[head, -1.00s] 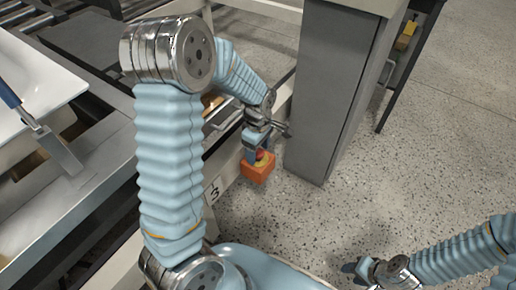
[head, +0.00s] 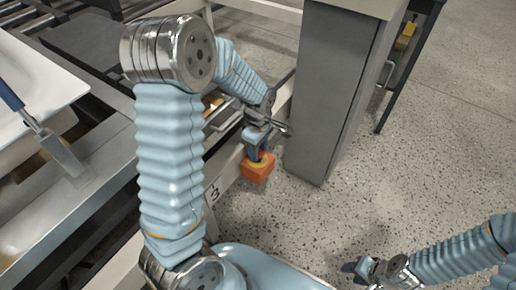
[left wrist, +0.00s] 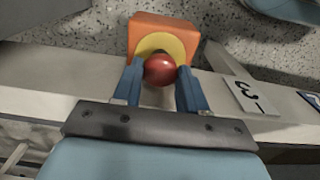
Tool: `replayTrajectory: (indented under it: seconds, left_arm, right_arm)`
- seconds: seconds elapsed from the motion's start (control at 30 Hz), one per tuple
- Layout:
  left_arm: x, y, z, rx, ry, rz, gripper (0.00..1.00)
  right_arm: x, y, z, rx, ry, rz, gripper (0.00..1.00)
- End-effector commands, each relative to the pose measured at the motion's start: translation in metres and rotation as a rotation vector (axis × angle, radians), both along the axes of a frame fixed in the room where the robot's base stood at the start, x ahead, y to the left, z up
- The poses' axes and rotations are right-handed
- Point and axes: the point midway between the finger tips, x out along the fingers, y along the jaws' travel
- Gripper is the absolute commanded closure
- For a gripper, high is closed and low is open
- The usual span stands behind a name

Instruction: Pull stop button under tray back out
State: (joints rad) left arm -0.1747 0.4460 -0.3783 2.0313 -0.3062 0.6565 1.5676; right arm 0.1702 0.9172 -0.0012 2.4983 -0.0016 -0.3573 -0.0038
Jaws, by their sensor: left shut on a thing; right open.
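The stop button is a red knob (left wrist: 160,70) on a yellow disc (left wrist: 163,47) and an orange box (left wrist: 165,30), fixed beside a pale rail. In the head view the orange box (head: 257,172) is below my left gripper (head: 256,150). In the left wrist view the blue fingers of my left gripper (left wrist: 158,85) stand on both sides of the red knob and are shut on it. In the head view the fingers partly hide the knob. My right gripper (head: 358,268) is open and empty over the floor at the lower right.
A grey column (head: 330,95) stands close to the right of the orange box. A number 3 label (left wrist: 249,97) is on the rail. Speckled floor is clear at right.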

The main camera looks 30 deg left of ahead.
Motion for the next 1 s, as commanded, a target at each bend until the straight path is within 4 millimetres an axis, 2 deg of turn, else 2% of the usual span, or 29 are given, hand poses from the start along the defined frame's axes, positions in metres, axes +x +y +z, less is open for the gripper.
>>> replayTrajectory:
  seconds: [0.03,0.17,0.2,0.57,1.0]
  left_arm:
    - [0.0,0.0,0.0,0.0,-0.001,0.0,0.54]
    - [0.0,0.0,0.0,0.0,-0.001,0.0,0.34]
    - [0.0,0.0,0.0,0.0,-0.001,0.0,0.32]
    - [0.0,0.0,0.006,0.0,-0.001,0.0,0.32]
    - [0.0,0.0,0.057,0.0,-0.001,0.0,0.32]
  right_arm:
    - [0.0,0.0,0.0,0.0,0.0,0.0,0.57]
    - [0.0,0.0,0.0,0.0,0.0,0.0,0.57]
    - [0.0,0.0,0.0,0.0,0.0,0.0,0.57]
    - [0.0,0.0,0.006,0.0,0.0,0.0,0.57]
    - [0.0,0.0,0.049,0.0,0.0,0.0,0.57]
